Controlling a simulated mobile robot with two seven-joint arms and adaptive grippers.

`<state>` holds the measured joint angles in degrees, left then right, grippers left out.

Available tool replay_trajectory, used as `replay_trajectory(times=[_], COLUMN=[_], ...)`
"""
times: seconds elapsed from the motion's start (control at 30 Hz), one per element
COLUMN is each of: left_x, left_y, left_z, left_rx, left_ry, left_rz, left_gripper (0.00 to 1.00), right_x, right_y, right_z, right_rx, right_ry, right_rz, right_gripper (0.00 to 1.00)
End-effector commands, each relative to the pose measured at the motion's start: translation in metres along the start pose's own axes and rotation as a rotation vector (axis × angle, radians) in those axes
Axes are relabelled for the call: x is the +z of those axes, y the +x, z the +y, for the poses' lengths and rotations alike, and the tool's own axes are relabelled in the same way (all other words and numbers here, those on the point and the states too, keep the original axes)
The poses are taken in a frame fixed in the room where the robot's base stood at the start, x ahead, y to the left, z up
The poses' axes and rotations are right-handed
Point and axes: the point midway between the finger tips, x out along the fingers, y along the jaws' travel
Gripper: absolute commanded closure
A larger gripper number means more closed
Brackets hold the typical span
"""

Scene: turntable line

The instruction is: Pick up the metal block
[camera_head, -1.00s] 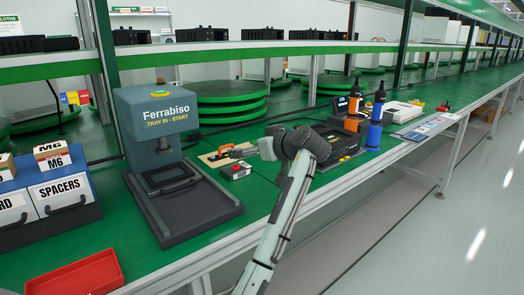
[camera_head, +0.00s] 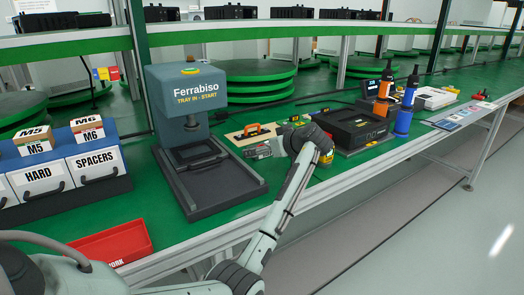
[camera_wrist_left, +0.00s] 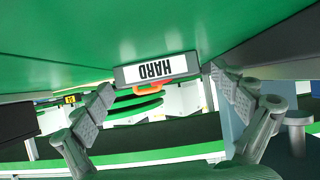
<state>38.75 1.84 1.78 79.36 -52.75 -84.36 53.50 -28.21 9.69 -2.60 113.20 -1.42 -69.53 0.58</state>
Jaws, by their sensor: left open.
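A grey block with a white label reading HARD (camera_wrist_left: 157,72), likely the metal block, shows upside down in the left wrist view. My left gripper (camera_wrist_left: 160,90) is open there, one finger to each side of the block, with gaps visible. I cannot tell how far the block reaches in between the fingertips. In the head view my left gripper (camera_head: 258,151) is low over the green bench, right of the press. The block cannot be made out there. My right gripper is not in view.
The grey Ferrabiso press (camera_head: 195,95) stands close to the left of the gripper. A red tray (camera_head: 110,243) is front left.

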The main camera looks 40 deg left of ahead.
Motion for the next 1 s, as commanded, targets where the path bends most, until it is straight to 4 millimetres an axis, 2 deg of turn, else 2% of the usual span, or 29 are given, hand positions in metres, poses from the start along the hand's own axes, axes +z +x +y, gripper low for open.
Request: replay_trajectory(times=[0.07,0.53,0.8,1.0], left_x=[0.000,0.000,-0.004,-0.033], left_y=[0.000,-0.001,-0.003,-0.018], left_z=[0.000,0.000,0.001,0.001], left_rx=[0.000,0.001,0.002,0.004], left_ry=[0.000,0.000,-0.002,-0.006], left_rz=[0.000,0.001,0.003,0.004], left_gripper=[0.05,0.63,0.63,0.63], right_x=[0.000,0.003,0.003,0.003], right_y=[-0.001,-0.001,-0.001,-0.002], right_z=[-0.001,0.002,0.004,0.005], right_rx=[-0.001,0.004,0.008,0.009], right_ry=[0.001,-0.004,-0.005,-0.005], right_rz=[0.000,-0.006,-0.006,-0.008], right_gripper=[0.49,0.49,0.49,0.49])
